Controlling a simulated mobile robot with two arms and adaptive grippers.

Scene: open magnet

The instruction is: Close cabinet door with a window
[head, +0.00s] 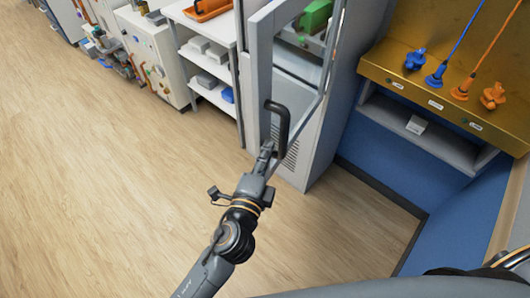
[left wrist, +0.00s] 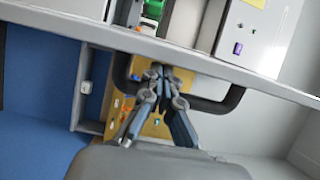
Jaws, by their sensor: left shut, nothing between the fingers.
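The cabinet door (head: 262,75) with a window stands open, swung out from the grey cabinet (head: 303,150). Its black handle (head: 282,127) is on the door frame. My left gripper (head: 267,152) is at the lower end of the handle in the head view. In the left wrist view, the shut left fingers (left wrist: 158,72) lie within the span of the handle (left wrist: 228,104), close to the door frame (left wrist: 92,34), with nothing between them. I cannot tell whether they touch the handle or the door. My right gripper is not in view.
A white shelf (head: 207,57) with boxes stands left of the cabinet. Right of it is a yellow-brown panel (head: 400,60) with blue and orange tools, above a grey shelf (head: 430,135) and blue wall. The wooden floor (head: 100,190) at left is clear.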

